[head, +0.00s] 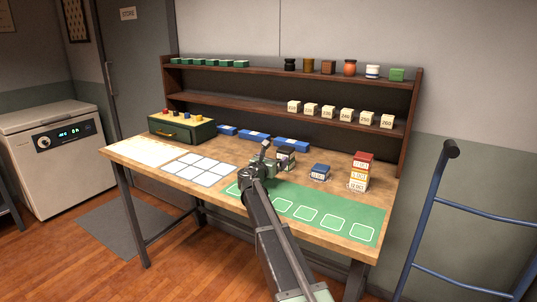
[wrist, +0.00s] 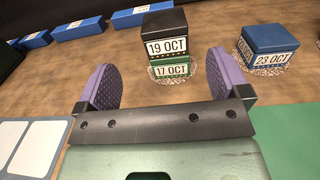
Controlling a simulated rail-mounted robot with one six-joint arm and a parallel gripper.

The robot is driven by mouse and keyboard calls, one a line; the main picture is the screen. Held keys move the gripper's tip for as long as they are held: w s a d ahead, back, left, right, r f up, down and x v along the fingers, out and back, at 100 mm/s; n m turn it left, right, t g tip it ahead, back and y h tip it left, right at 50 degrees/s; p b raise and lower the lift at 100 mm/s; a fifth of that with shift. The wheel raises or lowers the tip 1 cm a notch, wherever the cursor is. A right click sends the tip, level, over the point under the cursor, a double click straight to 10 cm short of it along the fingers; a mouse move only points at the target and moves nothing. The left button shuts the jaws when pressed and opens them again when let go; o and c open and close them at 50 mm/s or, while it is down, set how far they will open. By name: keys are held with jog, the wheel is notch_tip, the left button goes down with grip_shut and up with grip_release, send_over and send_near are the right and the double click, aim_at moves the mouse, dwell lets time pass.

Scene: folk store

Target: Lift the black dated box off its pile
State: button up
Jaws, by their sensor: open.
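The black box (wrist: 164,30) is labelled "19 OCT" and sits on top of a green box (wrist: 172,69) labelled "17 OCT". The pile stands on a pale speckled round patch on the table. In the head view the black box (head: 287,151) shows just beyond my gripper, partly hidden by it. My gripper (wrist: 165,84) is open and empty in the wrist view. Its two purple pads stand apart at the left and right, nearer the camera than the pile. No contact with the pile shows. In the head view the fingers of my gripper (head: 264,158) are small and hard to make out.
A blue "23 OCT" box (wrist: 268,45) stands right of the pile. A taller pile with a red box (head: 363,157) on top is further right. Blue boxes (head: 255,136) lie behind. A green mat (head: 370,212) with white outlines covers the front; shelves (head: 290,88) stand behind.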

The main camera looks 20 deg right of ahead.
aim_at(286, 148)
jog(key=x, duration=0.5)
jog(key=shift+d, duration=0.4)
jog(key=x, duration=0.5)
jog(key=shift+r, duration=0.15)
jog(key=c, duration=1)
jog(key=shift+r+p, duration=0.1)
jog(key=shift+p, duration=0.2)
notch_tip(286, 148, up, 20)
jog(key=p, duration=2)
jog(key=shift+a, duration=0.1)
